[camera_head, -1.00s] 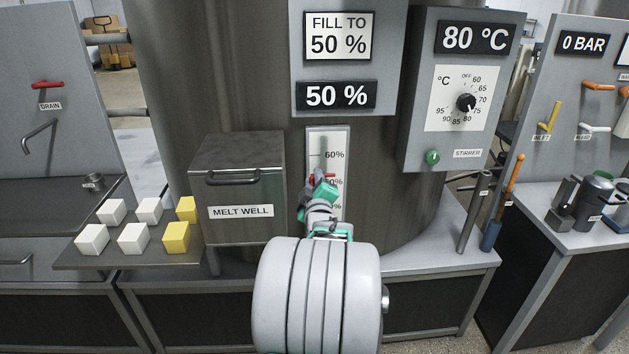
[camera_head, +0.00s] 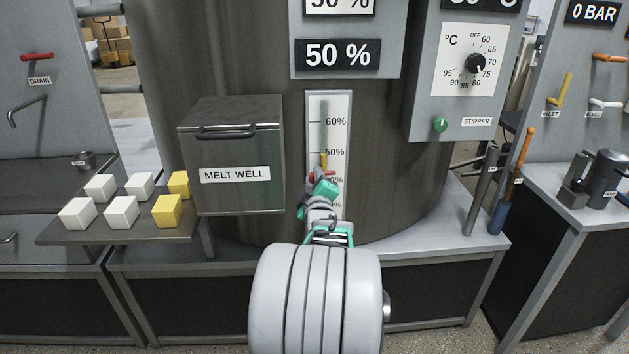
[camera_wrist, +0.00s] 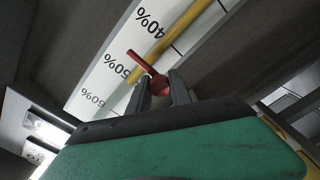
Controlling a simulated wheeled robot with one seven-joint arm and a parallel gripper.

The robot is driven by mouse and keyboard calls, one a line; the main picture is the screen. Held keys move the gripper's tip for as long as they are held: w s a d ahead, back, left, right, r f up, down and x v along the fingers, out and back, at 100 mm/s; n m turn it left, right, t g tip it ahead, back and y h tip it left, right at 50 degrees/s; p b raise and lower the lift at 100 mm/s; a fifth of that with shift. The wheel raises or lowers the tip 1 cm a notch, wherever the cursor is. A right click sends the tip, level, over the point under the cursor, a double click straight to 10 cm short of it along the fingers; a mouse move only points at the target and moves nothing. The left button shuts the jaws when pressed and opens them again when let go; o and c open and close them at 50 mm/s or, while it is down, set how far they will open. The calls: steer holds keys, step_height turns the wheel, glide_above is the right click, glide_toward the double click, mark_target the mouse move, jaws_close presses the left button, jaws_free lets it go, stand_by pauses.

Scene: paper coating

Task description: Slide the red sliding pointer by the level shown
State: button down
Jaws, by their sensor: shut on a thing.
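The upright level gauge (camera_head: 342,105) on the dark tank has a white scale with percent marks. Its yellow level column (camera_head: 323,160) tops out about at the 50% mark. The red sliding pointer (camera_head: 319,174) sits in front of the scale, below the 50% mark and a little above the 40% label. My gripper (camera_head: 318,186) is shut on the pointer. In the wrist view my gripper (camera_wrist: 163,88) holds the pointer's round red knob, and the pointer's arm (camera_wrist: 142,62) reaches across the scale between the 50% and 40% labels. My arm hides the gauge's lower part.
A display (camera_head: 337,54) above the gauge reads 50%. The melt well box (camera_head: 235,150) stands close left of my gripper. White and yellow blocks lie on a shelf at left.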

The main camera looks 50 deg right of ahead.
step_height(320, 180, down, 4)
steer(key=b, duration=0.3)
steer(key=shift+f, duration=0.25)
steer(key=c, duration=1.2)
jaws_free()
steer(key=shift+o, duration=0.2)
steer(key=v, duration=0.7)
steer(key=shift+s+a+p, duration=0.25)
steer(key=shift+a+p, duration=0.05)
